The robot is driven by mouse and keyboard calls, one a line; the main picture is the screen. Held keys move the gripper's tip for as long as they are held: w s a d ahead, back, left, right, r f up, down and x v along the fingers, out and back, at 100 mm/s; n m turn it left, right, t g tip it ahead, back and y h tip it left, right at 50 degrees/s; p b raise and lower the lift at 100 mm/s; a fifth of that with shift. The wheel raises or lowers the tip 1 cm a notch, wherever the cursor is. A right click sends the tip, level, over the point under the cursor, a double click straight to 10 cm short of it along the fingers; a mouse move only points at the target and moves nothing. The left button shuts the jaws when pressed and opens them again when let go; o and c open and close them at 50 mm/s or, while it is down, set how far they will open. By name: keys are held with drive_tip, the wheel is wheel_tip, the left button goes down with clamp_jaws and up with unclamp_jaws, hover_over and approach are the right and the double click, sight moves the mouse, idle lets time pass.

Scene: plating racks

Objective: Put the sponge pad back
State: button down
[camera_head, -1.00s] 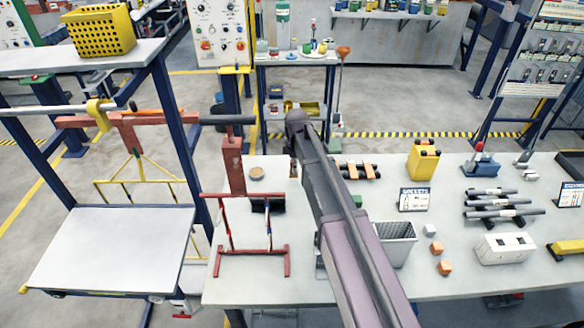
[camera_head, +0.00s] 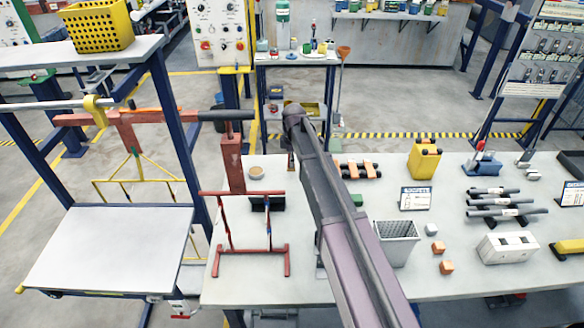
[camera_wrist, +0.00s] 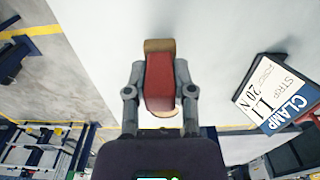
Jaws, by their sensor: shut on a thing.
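In the wrist view, my gripper (camera_wrist: 160,92) is shut on a red block with tan ends, which I take to be the sponge pad (camera_wrist: 160,78). Its two grey fingers press on the long sides of the block. A pale table surface lies beyond it; I cannot tell how high the block is above it. In the head view, my arm reaches over the table's back edge and hides most of the gripper. Only a small brownish bit shows under the arm's end there.
The white table (camera_head: 340,285) carries a red frame (camera_head: 252,250), a round tan dish (camera_head: 256,173), a low rack with orange pieces (camera_head: 357,170), a grey mesh bin (camera_head: 397,245), a yellow canister (camera_head: 424,160) and a sign card (camera_head: 415,198). A CLAMP STRAP card (camera_wrist: 278,92) shows in the wrist view.

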drive_tip(key=shift+f+b, duration=0.9)
drive_tip(key=shift+f, duration=0.4)
drive_tip(key=shift+f, duration=0.1)
drive_tip(key=shift+c, duration=2.3)
unclamp_jaws()
drive_tip(key=r+p, duration=1.2)
drive_tip(key=shift+d+r, duration=0.15)
drive_tip(key=shift+d, duration=0.05)
drive_tip(key=shift+s, duration=0.1)
